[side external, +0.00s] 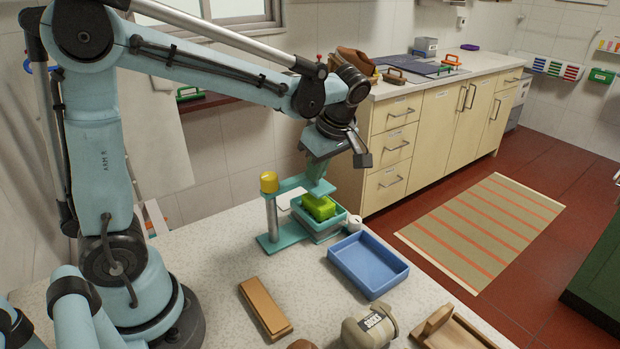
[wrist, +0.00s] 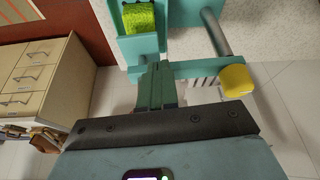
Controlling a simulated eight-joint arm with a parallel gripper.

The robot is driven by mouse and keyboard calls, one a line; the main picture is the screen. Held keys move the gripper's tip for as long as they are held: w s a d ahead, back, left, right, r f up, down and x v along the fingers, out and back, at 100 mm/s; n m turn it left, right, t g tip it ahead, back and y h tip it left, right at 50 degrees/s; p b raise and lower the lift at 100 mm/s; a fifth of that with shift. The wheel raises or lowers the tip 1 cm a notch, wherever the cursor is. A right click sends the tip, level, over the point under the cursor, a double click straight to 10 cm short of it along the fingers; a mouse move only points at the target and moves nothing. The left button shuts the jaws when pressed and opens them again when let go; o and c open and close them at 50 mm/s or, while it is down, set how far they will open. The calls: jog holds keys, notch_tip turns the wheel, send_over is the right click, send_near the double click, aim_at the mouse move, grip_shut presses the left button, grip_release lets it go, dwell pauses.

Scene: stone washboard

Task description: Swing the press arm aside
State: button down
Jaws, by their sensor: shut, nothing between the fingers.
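The press is a teal stand with a grey post and a yellow cap (side external: 269,182) at its top. Its teal press arm (side external: 291,184) reaches from the cap toward the right, above the tray side. A bright green block (side external: 319,207) sits in the teal tray (side external: 327,228) of the press. My gripper (side external: 320,188) is shut and empty, pointing down at the free end of the press arm. In the wrist view the closed fingers (wrist: 155,88) overlap the end of the press arm (wrist: 195,68), with the yellow cap (wrist: 236,81) to the right. Whether they touch cannot be told.
A blue tray (side external: 368,264) stands right of the press. A wooden bar (side external: 265,307), a labelled container (side external: 369,327) and a wooden holder (side external: 450,330) lie nearer the front. A small white round item (side external: 353,222) is beside the press. Cream cabinets (side external: 430,120) stand behind.

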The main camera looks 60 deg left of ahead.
jog(key=shift+a, duration=0.15)
jog(key=shift+w+a, duration=0.1)
jog(key=shift+a, duration=0.9)
jog(key=shift+a+n, duration=0.3)
jog(key=shift+a, duration=0.15)
jog(key=shift+a+n+g, duration=0.5)
jog(key=shift+a+n, duration=0.2)
jog(key=shift+n, duration=0.2)
jog(key=s+a+n, duration=0.2)
jog(key=s+a, duration=0.4)
jog(key=shift+a+g+h, duration=0.3)
jog(key=shift+s, duration=0.1)
